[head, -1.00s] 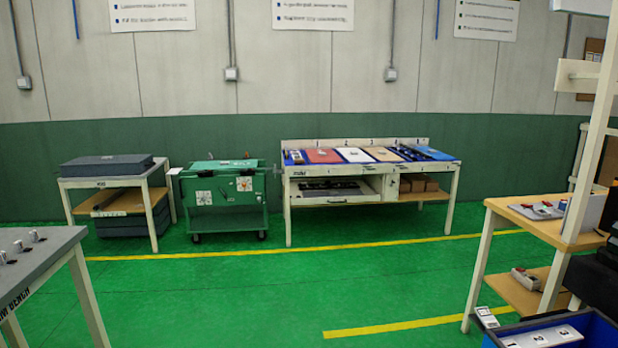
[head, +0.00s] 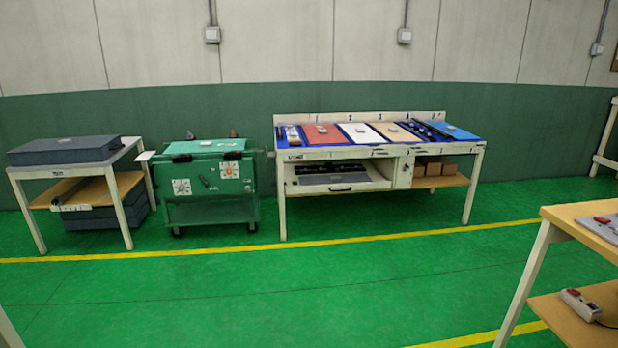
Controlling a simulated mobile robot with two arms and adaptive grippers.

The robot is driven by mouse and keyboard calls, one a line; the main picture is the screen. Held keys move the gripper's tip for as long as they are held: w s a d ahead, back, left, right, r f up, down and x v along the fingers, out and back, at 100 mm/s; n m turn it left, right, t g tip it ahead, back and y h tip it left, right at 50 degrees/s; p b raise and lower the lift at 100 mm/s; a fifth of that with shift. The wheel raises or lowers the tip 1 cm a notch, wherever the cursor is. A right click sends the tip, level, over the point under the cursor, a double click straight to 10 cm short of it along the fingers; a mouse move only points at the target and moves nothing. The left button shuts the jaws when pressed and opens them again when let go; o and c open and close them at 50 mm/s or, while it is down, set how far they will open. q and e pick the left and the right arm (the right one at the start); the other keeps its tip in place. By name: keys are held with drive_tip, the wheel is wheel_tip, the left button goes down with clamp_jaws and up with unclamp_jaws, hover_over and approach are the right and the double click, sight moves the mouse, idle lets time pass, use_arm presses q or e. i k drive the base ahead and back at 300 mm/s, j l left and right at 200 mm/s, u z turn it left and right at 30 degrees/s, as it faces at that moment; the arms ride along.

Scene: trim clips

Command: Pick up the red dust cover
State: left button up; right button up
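I cannot make out for certain which thing is the red dust cover. A flat red panel (head: 322,134) lies on the left part of the long white workbench (head: 283,178) at the far wall, with a small pale item on it. A small red object (head: 603,219) lies on the grey board on the wooden-topped bench (head: 570,216) at the right edge. Neither of my grippers is in view.
A green wheeled cart (head: 210,212) stands left of the workbench. A table with a dark grey slab (head: 66,150) stands further left. White, tan and blue panels lie beside the red one. The green floor ahead is clear, with yellow lines.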

sight(315, 134)
drive_tip(key=i, duration=4.45)
drive_tip(key=i+z, duration=0.15)
drive_tip(key=i, duration=0.35)
drive_tip(key=i+j+z, duration=0.2)
drive_tip(key=i, duration=0.3)
drive_tip(key=i+j+z, duration=0.15)
drive_tip(key=i, duration=0.35)
